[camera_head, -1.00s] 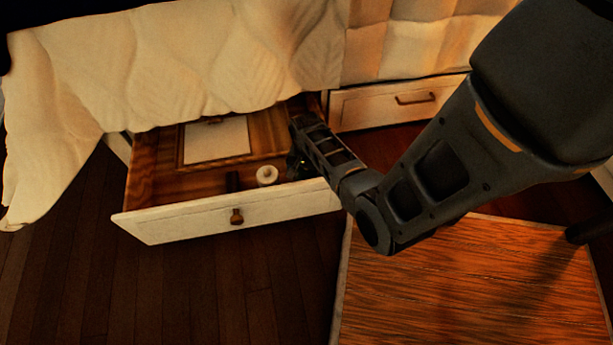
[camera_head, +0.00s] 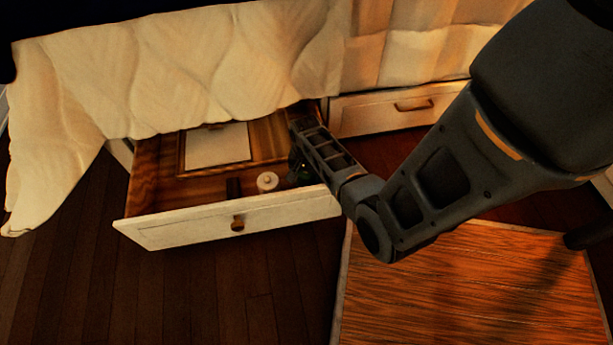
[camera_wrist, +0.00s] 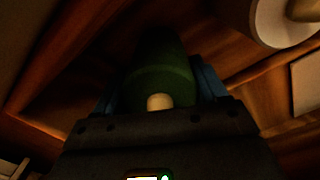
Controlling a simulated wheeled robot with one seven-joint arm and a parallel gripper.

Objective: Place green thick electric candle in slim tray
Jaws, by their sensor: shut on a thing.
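The green thick candle (camera_wrist: 160,80) shows in the wrist view, between the blue-sided fingers of my gripper (camera_wrist: 160,93), its pale wick tip towards the camera. My gripper is shut on it. In the head view my gripper (camera_head: 302,172) is inside the open drawer, at its right end; only a dark green bit of the candle shows there, mostly hidden by my arm. A flat wooden-rimmed piece with a white panel (camera_head: 217,145), perhaps the slim tray, lies in the drawer to the left of my gripper. I cannot tell whether the candle touches the drawer floor.
The open drawer (camera_head: 230,226) has a white front with a knob. A white round candle (camera_head: 267,182) and a small dark block (camera_head: 233,187) stand inside it. The bed cover (camera_head: 200,60) hangs over its back. A wooden-topped surface (camera_head: 470,285) is at the lower right.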

